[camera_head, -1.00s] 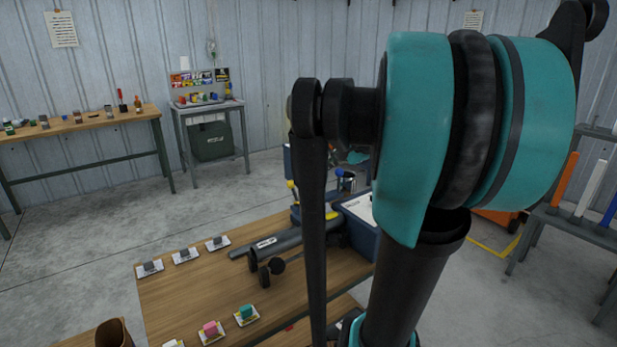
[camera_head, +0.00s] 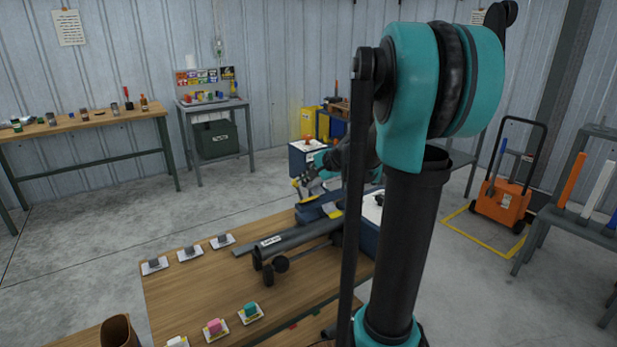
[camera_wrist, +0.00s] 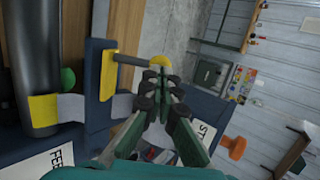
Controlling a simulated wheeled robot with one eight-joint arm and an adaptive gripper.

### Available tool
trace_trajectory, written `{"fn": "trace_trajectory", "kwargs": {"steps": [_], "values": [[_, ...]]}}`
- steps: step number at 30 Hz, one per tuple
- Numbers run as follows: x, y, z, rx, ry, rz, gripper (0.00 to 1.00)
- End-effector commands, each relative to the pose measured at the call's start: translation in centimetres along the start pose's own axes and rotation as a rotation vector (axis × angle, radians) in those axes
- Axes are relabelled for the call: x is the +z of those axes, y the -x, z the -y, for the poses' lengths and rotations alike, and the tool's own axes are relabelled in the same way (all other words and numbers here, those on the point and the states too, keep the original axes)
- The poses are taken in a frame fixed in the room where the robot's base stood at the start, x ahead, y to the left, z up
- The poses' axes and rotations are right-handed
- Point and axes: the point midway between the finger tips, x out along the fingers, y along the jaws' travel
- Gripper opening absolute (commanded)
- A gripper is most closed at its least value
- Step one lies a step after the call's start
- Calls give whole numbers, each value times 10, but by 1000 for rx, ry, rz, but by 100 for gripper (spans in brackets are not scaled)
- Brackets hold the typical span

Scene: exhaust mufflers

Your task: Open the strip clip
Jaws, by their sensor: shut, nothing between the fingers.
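My gripper (camera_wrist: 160,90) has its dark green fingers together and empty in the wrist view. Just above its tips is a grey rod with a yellow round end (camera_wrist: 161,64), joined to a yellow plate (camera_wrist: 108,75) on a blue bracket (camera_wrist: 96,92). This looks like the strip clip's lever; I cannot tell whether the tips touch it. A pale grey strip (camera_wrist: 75,108) runs from a yellow block (camera_wrist: 40,110) towards the bracket. In the head view the blue fixture (camera_head: 318,208) stands at the table's far end, with my gripper (camera_head: 303,186) close above it.
A dark muffler tube (camera_wrist: 35,50) lies left in the wrist view, with a green knob (camera_wrist: 68,78) beside it. White labels sit on the blue housing (camera_head: 368,232). The wooden table (camera_head: 200,285) holds small blocks on cards. An orange cart (camera_head: 502,203) stands right.

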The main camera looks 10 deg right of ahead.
Motion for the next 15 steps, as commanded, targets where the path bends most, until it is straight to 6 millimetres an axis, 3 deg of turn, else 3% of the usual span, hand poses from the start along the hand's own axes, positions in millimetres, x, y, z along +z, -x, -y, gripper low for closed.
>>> {"fn": "trace_trajectory", "kwargs": {"steps": [11,15], "values": [[0,-2,0,0,0,0,0],[-1,-12,5,0,1,2,0]]}}
